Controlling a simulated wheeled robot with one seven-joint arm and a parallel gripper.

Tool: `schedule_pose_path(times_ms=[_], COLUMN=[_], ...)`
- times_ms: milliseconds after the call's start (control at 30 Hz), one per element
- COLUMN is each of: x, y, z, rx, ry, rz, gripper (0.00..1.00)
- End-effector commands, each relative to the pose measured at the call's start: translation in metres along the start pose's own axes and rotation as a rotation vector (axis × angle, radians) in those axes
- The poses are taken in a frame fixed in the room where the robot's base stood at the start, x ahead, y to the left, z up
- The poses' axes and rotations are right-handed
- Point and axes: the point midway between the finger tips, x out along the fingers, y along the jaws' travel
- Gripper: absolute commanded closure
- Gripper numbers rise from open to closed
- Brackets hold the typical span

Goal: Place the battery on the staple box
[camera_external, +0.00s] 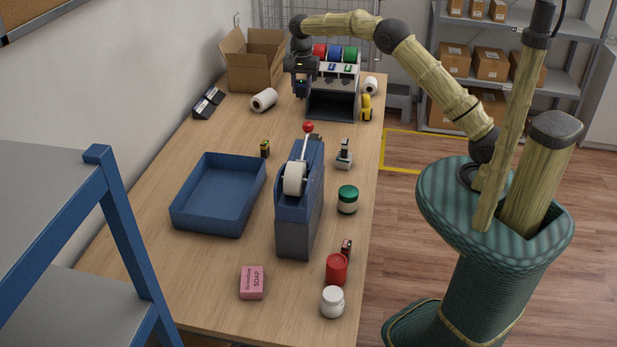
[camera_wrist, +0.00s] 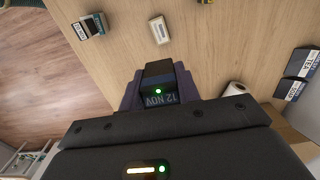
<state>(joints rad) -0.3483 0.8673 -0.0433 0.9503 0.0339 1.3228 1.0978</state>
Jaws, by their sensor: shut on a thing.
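My gripper (camera_external: 302,74) is above the far part of the table, beside the grey rack of tape rolls. It is shut on a small dark block (camera_wrist: 158,72) with a blue-grey face that reads "12 NOV"; this does not look clearly like a battery. A small black block with a yellow-green top (camera_external: 265,149) stands behind the blue tray and may be a battery. A small black and red block (camera_external: 346,248) stands beside the red can. No staple box is certain; a pale flat oblong (camera_wrist: 160,30) in the wrist view is too small to read.
The blue tray (camera_external: 178,219) is empty. The rack (camera_external: 332,106), paper rolls (camera_external: 264,100) and an open carton (camera_external: 252,75) crowd the far end. A green-lidded jar (camera_external: 348,203) and pink soap box (camera_external: 252,283) are nearer.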

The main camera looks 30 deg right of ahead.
Motion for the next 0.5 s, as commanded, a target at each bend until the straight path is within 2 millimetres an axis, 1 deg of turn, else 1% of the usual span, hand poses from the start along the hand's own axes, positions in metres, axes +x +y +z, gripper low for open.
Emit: schedule_pose_path(times_ms=[33,100,200,300,400,500], x=[0.022,0.049,0.078,0.093,0.097,0.097], y=[0.002,0.002,0.001,0.001,0.000,0.000], z=[0.001,0.001,0.001,0.001,0.000,0.000], rx=[0.000,0.000,0.000,0.000,0.000,0.000], ry=[-0.005,-0.005,-0.003,-0.002,-0.001,0.000], rz=[0.010,0.009,0.005,0.003,0.000,0.000], gripper=[0.92,0.92,0.92,0.92,0.92,0.92])
